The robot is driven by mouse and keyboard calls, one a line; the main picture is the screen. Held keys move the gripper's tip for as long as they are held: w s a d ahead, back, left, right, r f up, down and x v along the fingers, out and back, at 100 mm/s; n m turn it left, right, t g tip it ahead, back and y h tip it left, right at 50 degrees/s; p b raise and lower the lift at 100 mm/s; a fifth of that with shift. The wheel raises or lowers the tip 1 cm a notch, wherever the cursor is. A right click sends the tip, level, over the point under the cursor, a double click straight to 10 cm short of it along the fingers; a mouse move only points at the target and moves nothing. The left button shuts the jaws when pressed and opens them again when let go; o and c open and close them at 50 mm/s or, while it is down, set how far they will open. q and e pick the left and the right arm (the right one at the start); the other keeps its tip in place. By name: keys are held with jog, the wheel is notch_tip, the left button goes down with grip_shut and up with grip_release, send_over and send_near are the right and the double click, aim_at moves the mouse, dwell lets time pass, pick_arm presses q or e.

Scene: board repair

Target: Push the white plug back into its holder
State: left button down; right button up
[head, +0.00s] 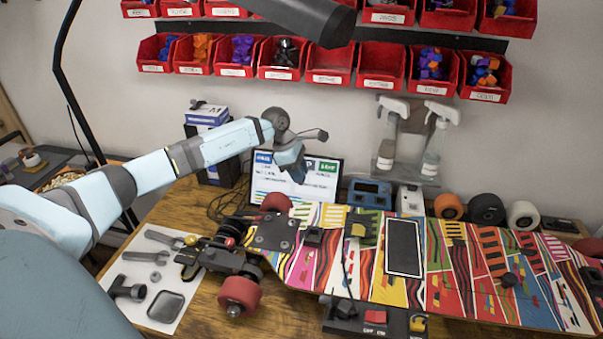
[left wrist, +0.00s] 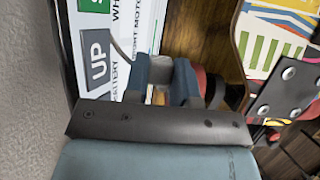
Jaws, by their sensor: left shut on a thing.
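My left gripper (head: 297,172) hangs in front of the upright information board, above the far left end of the skateboard. In the left wrist view its fingers (left wrist: 160,78) are shut on a small pale thing (left wrist: 158,96), mostly hidden between them. The patterned skateboard (head: 455,270) lies across the bench. I cannot clearly make out the plug's holder. My right gripper is not in view.
The information board (head: 322,178) stands close behind the left gripper. A red wheel (head: 239,295), tools on a white sheet (head: 160,262) and a switch box (head: 372,318) lie in front. Spray bottles (head: 437,140) stand at the back below red bins (head: 331,64).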

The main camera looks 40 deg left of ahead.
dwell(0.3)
pick_arm(q)
jog(key=shift+r, duration=0.1)
jog(key=shift+r+p, duration=0.7)
jog(key=shift+r, duration=0.55)
jog(key=shift+d, duration=0.15)
